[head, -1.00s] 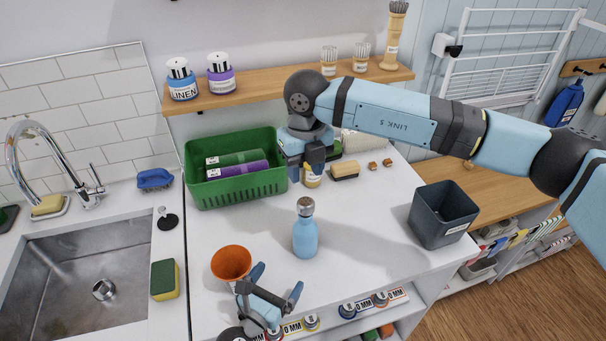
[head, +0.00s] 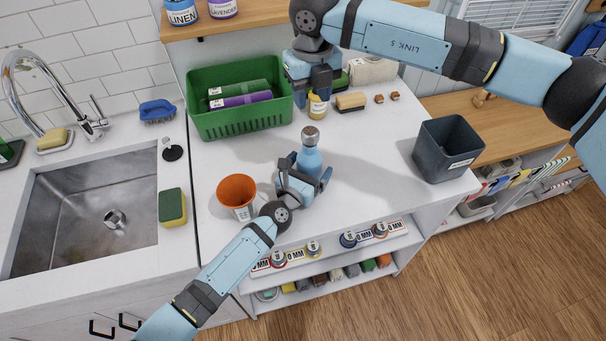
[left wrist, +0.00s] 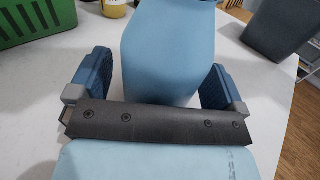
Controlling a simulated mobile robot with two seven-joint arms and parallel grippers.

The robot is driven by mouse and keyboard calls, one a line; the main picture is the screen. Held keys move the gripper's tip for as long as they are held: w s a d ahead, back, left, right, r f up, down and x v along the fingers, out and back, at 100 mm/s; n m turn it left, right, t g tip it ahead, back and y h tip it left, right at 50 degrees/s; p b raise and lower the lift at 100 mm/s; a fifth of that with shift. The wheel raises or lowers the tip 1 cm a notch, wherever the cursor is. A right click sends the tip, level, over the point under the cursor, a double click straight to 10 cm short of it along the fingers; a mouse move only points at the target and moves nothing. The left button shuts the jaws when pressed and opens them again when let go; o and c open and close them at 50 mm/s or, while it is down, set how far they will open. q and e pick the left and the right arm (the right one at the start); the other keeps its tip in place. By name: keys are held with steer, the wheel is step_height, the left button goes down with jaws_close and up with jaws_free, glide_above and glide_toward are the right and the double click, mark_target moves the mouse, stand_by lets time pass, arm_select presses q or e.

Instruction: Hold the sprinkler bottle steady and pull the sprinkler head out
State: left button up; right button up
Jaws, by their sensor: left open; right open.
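The light-blue sprinkler bottle (head: 309,160) stands upright on the white counter. Its sprinkler head (head: 310,136), a brownish metallic cap, sits on top. My left gripper (head: 307,180) is open with its fingers on either side of the bottle's lower body. My right gripper (head: 317,100) points down at the back of the counter, open, by a small yellow-labelled jar (head: 317,106), away from the bottle.
A green basket (head: 213,127) with rolls stands back left. An orange cup (head: 237,191) is left of my left gripper. A dark bin (head: 447,150) stands right. A brush (head: 350,102) and two small brown pieces lie at the back. The counter right of the bottle is clear.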

mark_target(311, 141)
arm_select(q)
steer(key=c, duration=0.9)
steer(key=shift+c, duration=0.8)
arm_select(e)
steer(key=shift+o, duration=0.4)
steer(key=o, duration=0.4)
steer(key=shift+c, duration=0.2)
steer(key=shift+o, duration=0.8)
steer(key=shift+f+n, duration=0.2)
steer(key=shift+n, duration=0.3)
steer(key=n, duration=0.1)
steer(key=f+n, duration=0.1)
steer(key=n, duration=0.1)
steer(key=shift+s+d+f+n, duration=0.1)
steer(key=shift+n, duration=0.2)
step_height(311, 141, down, 12)
steer(key=shift+r, duration=0.1)
steer(key=shift+c, duration=0.2)
